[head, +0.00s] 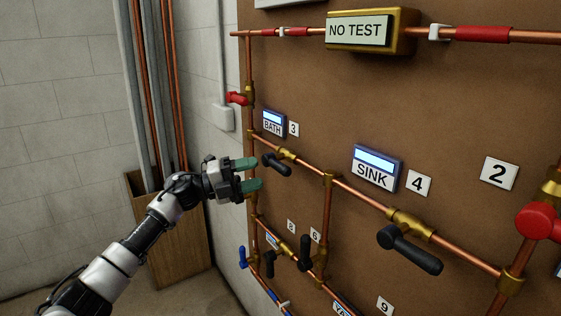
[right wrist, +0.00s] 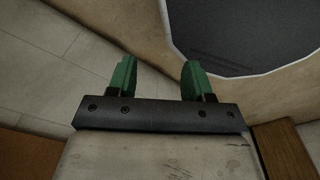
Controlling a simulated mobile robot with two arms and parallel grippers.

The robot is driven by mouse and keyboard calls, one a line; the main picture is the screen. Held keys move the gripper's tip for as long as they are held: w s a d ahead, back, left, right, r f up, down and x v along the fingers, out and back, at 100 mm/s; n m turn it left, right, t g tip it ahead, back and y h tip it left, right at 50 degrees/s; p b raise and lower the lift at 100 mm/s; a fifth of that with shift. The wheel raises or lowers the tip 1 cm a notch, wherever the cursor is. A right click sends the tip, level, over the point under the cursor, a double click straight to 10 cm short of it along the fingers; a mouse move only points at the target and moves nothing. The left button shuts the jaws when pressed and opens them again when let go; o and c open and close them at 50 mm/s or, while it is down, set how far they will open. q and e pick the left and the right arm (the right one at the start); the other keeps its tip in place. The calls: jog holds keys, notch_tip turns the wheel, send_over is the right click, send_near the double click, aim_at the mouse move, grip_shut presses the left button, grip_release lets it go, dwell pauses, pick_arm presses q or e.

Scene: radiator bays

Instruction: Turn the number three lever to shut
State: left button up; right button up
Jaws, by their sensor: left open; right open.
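The number three lever (head: 277,165) is black and sits on a brass valve (head: 286,154) in a copper pipe, below the BATH display (head: 272,123) and the white 3 label (head: 294,129). It slants down to the right, not quite along the pipe. My left gripper (head: 257,174) is open, its green fingers just left of the lever in the head view. I see nothing between them, and cannot tell whether they touch the lever. My right gripper (right wrist: 158,63) is open and empty in the right wrist view.
The SINK display (head: 375,167), 4 label (head: 418,183) and another black lever (head: 410,250) are to the right. A red lever (head: 237,98) is above; several black and blue levers are below. A dark opening (right wrist: 245,35) with a pale rim shows in the right wrist view.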

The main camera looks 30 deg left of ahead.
aim_at(275, 168)
pick_arm(q)
jog(key=p+x, duration=0.1)
jog(key=x, duration=0.3)
jog(key=shift+r, duration=0.15)
jog(key=shift+f+p+x, duration=0.2)
jog(key=shift+p+x, duration=0.35)
jog(key=shift+x, duration=0.7)
jog(key=shift+w+d, duration=0.2)
jog(key=shift+w, duration=0.05)
jog(key=shift+f, duration=0.1)
grip_shut()
pick_arm(e)
jog(key=r, duration=0.2)
jog(key=shift+w+r, duration=0.35)
jog(key=shift+r, duration=0.05)
